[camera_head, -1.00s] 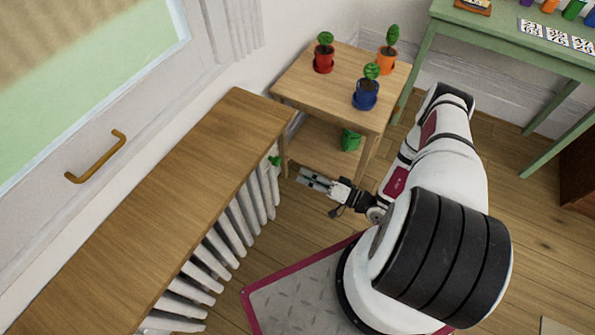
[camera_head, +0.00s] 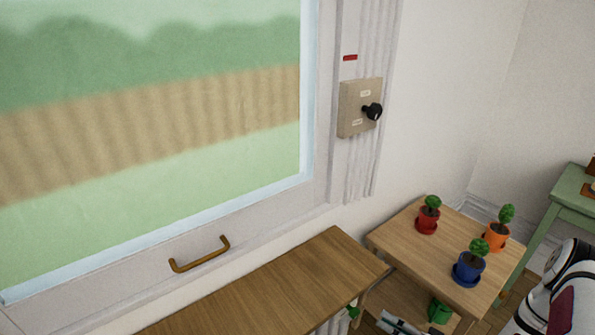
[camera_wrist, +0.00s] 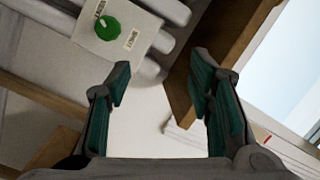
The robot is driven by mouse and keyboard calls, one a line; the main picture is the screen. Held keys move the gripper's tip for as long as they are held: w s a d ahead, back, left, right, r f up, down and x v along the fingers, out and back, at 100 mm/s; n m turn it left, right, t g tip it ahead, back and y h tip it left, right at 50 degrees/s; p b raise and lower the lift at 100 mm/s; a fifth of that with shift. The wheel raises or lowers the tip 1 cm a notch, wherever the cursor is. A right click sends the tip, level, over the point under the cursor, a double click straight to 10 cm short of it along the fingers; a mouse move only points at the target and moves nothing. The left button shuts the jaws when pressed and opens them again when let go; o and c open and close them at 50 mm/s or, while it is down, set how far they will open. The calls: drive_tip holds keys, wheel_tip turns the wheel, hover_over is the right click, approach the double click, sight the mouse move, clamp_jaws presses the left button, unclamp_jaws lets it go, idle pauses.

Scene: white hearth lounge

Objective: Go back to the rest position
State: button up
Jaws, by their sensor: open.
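My gripper (camera_wrist: 163,85) is open in the wrist view, with its two dark, green-padded fingers apart and nothing between them. In the head view, only a small part of my gripper (camera_head: 397,322) shows at the bottom edge, beside the small table. A green knob (camera_wrist: 108,28) on a pale labelled plate is in front of and to the left of the fingers in the wrist view, apart from them. A bit of green (camera_head: 352,312) also shows by the end of the wooden shelf in the head view.
The wooden shelf (camera_head: 275,284) over the white radiator is close to my gripper. The small table (camera_head: 418,248) carries a red pot (camera_head: 428,222), an orange pot (camera_head: 496,238) and a blue pot (camera_head: 468,270). A green plant (camera_head: 439,311) is beneath. A switch box (camera_head: 357,108) is on the wall.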

drive_tip(key=s+a+r+n+g+h+p, duration=0.15)
drive_tip(key=r+g, duration=0.25)
drive_tip(key=r, duration=0.6)
drive_tip(key=s+a+r+n+g+p, duration=0.1)
drive_tip(key=s+a+r+n+g, duration=0.2)
drive_tip(key=r, duration=0.7)
drive_tip(key=a+r+n+g+p, duration=0.1)
drive_tip(key=a+r+g, duration=0.2)
drive_tip(key=r+g, duration=0.5)
drive_tip(key=s+r+m+t+h+p, duration=0.1)
drive_tip(key=s+r+t+h+p, duration=0.1)
drive_tip(key=s+r+h, duration=0.4)
drive_tip(key=s+d+r+m+t+h+p, duration=0.1)
drive_tip(key=s+r+t+h, duration=0.4)
drive_tip(key=s+r, duration=0.9)
drive_tip(key=shift+s+d+r+m+t+h+p, duration=0.25)
drive_tip(key=shift+r+m+h+p, duration=0.4)
drive_tip(key=shift+r, duration=1.35)
drive_tip(key=shift+w, duration=0.1)
